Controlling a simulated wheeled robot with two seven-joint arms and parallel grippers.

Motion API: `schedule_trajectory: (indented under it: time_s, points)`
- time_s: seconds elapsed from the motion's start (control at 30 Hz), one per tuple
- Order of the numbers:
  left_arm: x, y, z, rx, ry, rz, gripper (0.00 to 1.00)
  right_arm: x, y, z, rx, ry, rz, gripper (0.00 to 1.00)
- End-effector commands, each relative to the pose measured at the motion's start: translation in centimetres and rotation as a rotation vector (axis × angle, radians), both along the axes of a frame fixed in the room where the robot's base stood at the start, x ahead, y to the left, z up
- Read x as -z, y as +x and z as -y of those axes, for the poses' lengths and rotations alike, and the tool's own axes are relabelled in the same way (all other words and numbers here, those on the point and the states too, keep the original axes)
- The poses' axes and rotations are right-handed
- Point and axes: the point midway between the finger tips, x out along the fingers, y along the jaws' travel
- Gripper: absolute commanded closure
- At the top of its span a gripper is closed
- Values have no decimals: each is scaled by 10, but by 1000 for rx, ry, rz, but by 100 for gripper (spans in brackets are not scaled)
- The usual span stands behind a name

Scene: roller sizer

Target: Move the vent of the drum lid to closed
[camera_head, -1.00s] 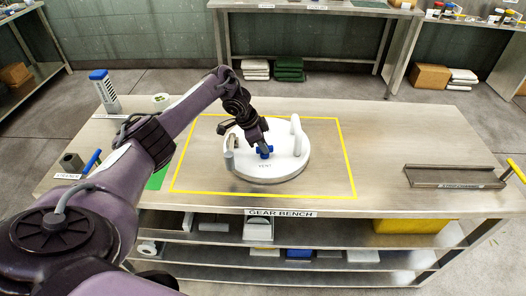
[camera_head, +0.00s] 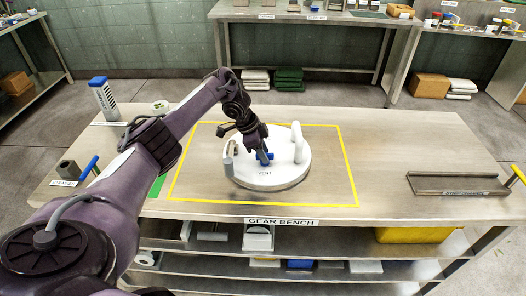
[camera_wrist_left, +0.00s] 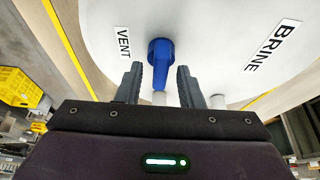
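The white round drum lid (camera_head: 285,179) lies on the bench inside a yellow outlined area. Its blue vent handle (camera_head: 267,158) stands near the lid's middle, above a "VENT" label. In the left wrist view the blue handle (camera_wrist_left: 160,56) points toward my gripper, between the "VENT" label (camera_wrist_left: 123,42) and the "BRINE" label (camera_wrist_left: 272,45). My left gripper (camera_head: 263,154) is at the handle. In its wrist view the gripper (camera_wrist_left: 160,78) is open, with one finger on each side of the handle and visible gaps. The head view partly hides the handle behind the gripper. My right gripper is not in view.
An upright white lid handle (camera_head: 297,143) rises at the lid's back right, and a grey-topped post (camera_head: 228,160) at its left. A shallow metal tray (camera_head: 458,184) lies far right. A blue-topped bottle (camera_head: 103,98) stands back left.

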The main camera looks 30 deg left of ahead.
Motion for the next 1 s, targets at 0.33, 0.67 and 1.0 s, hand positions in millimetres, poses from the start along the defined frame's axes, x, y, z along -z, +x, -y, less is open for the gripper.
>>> schedule_trajectory:
  time_s: [0.33,0.67,1.0]
  points:
    - [-3,0,-2,-1,-1,1,64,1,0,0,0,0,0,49]
    - [-57,-12,-19,0,3,1,64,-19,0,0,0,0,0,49]
    - [-72,-17,-25,-1,1,-1,64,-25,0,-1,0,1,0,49]
